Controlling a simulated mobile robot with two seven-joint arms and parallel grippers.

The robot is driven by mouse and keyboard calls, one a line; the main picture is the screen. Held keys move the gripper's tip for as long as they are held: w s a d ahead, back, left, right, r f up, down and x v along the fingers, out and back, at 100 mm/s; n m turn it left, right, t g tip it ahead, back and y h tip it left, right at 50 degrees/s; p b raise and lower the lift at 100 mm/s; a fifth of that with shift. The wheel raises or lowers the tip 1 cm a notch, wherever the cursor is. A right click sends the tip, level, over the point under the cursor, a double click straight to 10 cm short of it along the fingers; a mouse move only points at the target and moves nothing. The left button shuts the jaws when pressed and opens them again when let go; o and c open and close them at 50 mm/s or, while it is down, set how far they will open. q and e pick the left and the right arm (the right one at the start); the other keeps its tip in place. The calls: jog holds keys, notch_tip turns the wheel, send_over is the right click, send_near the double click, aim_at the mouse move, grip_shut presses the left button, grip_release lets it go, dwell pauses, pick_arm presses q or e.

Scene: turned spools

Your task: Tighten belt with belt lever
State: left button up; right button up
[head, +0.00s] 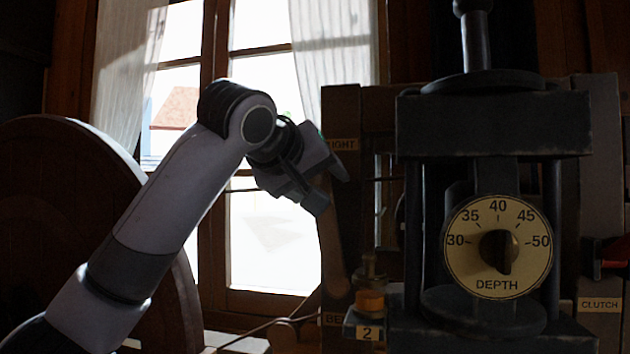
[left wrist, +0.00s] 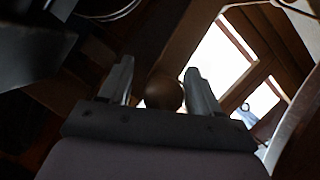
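The belt lever (head: 331,245) appears as a brown shaft on the dark post left of the machine, its upper end near my left gripper (head: 332,187). A label ending in "IGHT" (head: 343,145) sits above it, and a partly hidden label starting "BE" (head: 334,319) sits at its foot. In the left wrist view a round brown knob (left wrist: 164,92) shows between the two spread fingers of my left gripper (left wrist: 160,85). A small gap shows beside the knob; whether a finger touches it I cannot tell. The belt itself is not clearly visible. My right gripper is out of view.
A depth dial (head: 498,248) on the dark machine stands right of the lever. A brass fitting with an orange band (head: 369,300) is near the lever's foot. A red handle (head: 612,252) is above the "CLUTCH" label. A large dark wheel (head: 60,220) stands behind my left arm.

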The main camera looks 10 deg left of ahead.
pick_arm(q)
jog(key=shift+a, duration=0.15)
jog(key=shift+s+r, duration=0.15)
jog(key=shift+s, duration=0.2)
jog(key=b+v, duration=0.2)
jog(key=v, duration=0.4)
jog(key=shift+s+r, duration=0.1)
jog(key=shift+s, duration=0.05)
